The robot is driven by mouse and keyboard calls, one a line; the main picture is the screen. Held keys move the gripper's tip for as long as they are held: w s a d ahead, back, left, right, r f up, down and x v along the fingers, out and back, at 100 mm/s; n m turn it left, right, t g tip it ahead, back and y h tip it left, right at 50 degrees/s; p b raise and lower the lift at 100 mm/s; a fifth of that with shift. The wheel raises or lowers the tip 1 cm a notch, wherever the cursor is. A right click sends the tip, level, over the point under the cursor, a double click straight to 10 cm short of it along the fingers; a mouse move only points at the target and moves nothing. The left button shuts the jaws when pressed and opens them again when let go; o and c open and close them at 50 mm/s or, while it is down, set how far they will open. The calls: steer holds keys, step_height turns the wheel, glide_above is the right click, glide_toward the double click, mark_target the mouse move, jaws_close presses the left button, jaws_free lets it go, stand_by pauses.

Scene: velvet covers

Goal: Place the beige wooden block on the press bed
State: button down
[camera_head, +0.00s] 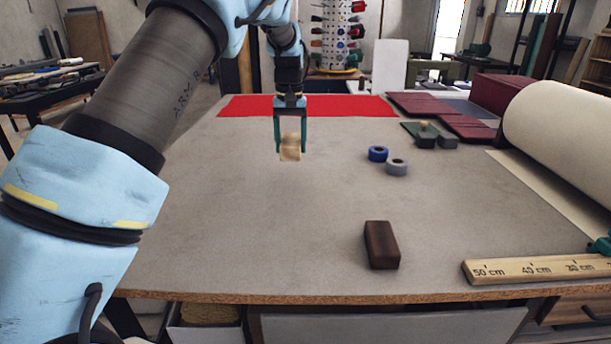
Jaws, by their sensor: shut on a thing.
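My gripper (291,150) points down over the far middle of the grey table (250,230), in front of the red sheet. Its two green fingers are shut on the beige wooden block (290,154). The block seems to be held above the table top, but the gap below it is hard to judge. I cannot tell for certain which thing is the press bed. A dark upright frame (229,78) stands behind the table, partly hidden by my arm.
A red sheet (345,106) lies along the far edge. Blue tape (378,153) and grey tape (397,167) lie right of my gripper. A dark brown block (381,245) lies near the front. A ruler (530,269) and large roll (560,130) are at right. The left middle is clear.

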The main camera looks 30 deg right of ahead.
steer(key=p, duration=0.2)
glide_above(295, 186)
step_height(295, 186, down, 6)
steer(key=shift+r, duration=0.2)
steer(key=shift+f+p, duration=0.75)
steer(key=shift+f, duration=1.4)
steer(key=shift+f, duration=0.2)
steer(key=shift+c, duration=0.2)
jaws_free()
